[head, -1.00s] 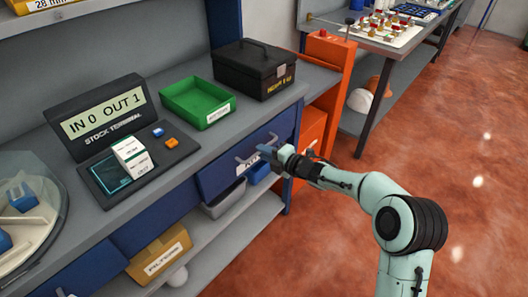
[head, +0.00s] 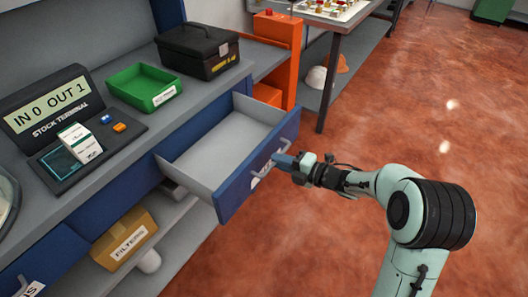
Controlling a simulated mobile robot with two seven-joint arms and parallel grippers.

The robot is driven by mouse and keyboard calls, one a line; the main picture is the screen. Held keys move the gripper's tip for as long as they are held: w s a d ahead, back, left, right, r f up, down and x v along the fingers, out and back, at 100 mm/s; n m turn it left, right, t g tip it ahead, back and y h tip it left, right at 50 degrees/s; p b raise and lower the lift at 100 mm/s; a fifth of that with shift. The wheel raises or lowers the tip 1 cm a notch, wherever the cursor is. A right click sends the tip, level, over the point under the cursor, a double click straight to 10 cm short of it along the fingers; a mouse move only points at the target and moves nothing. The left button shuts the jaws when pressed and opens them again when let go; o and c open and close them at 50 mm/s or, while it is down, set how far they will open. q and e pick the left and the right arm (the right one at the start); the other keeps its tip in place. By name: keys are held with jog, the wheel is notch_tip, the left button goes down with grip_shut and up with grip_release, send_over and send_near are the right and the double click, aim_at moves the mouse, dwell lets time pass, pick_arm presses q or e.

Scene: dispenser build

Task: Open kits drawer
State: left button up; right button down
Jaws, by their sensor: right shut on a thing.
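The kits drawer (head: 232,196) is a blue-fronted drawer with a grey inside, pulled well out from under the grey counter. Its inside looks empty. My right gripper (head: 281,160) is at the drawer's front, shut on the drawer handle (head: 262,172). The gripper partly hides the handle and the white label on the front. My left gripper is not in view.
On the counter (head: 139,133) stand a green tray (head: 145,87), a black toolbox (head: 197,50) and the stock terminal (head: 50,115). A cardboard filters box (head: 125,238) sits on the lower shelf. The red floor (head: 300,240) is clear in front of the drawer.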

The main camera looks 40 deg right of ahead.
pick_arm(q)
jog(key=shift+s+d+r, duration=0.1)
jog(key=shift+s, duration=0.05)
pick_arm(e)
jog(key=shift+f+v, duration=0.25)
jog(key=shift+v, duration=1)
jog(key=c, duration=1.2)
grip_release()
jog(key=shift+o, duration=0.2)
pick_arm(q)
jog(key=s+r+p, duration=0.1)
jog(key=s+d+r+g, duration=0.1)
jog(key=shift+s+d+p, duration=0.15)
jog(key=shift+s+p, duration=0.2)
jog(key=shift+p, duration=0.05)
pick_arm(e)
jog(key=v, duration=1.3)
jog(key=shift+s, duration=0.25)
